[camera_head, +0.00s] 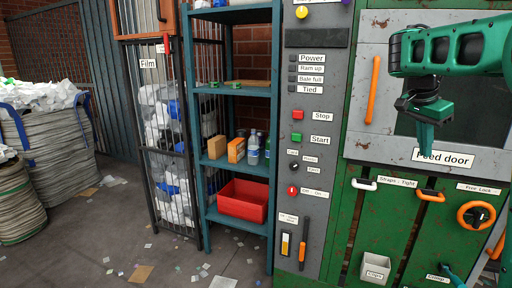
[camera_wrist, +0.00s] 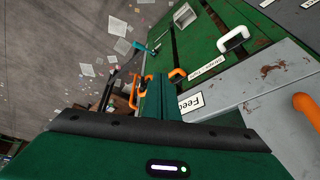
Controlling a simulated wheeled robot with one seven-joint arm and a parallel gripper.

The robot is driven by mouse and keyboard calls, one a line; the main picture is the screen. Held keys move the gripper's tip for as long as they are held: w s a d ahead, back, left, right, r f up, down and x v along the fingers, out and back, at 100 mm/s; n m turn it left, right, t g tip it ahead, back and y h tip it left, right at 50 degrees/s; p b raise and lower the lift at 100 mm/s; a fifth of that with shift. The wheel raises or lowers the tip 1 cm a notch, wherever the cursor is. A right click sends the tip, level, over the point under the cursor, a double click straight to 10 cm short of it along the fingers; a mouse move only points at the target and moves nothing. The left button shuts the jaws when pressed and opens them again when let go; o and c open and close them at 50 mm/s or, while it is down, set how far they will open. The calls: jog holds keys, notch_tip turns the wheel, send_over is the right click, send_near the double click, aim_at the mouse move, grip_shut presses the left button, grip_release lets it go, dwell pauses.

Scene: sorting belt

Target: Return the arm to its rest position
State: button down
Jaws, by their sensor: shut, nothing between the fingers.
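My green arm reaches in from the right edge in the head view, and my gripper (camera_head: 426,140) points down in front of the grey feed door (camera_head: 376,58). The fingers are together with nothing between them, just above and partly over the "Feed door" label (camera_head: 458,158). In the wrist view my gripper (camera_wrist: 158,82) shows as a closed green finger pair at the lower middle. Whether the fingertips touch the door cannot be told.
A control panel (camera_head: 318,150) with buttons stands left of the door. A blue shelf (camera_head: 236,89) holds bottles, boxes and a red bin (camera_head: 242,201). Orange handles and a white clips box (camera_head: 375,268) stick out from the green press front. Litter lies on the open floor at left.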

jog(key=s+a+f+n+y, duration=0.1)
jog(key=s+f, duration=0.5)
jog(key=s, duration=0.6)
jog(key=s+a+f+n+g+y, duration=0.1)
jog(key=s+f+n, duration=0.4)
jog(key=s, duration=0.7)
jog(key=s+a+f+n+y, duration=0.2)
jog(key=s+a+f, duration=0.3)
jog(key=s+f, duration=0.3)
jog(key=s, duration=0.4)
jog(key=shift+s+n+g, duration=0.15)
jog(key=shift+n+g, duration=0.15)
jog(key=shift+n, duration=0.1)
jog(key=shift+w+f, duration=0.3)
jog(key=shift+w, duration=0.35)
jog(key=c, duration=2.4)
grip_release()
jog(key=shift+c, duration=0.2)
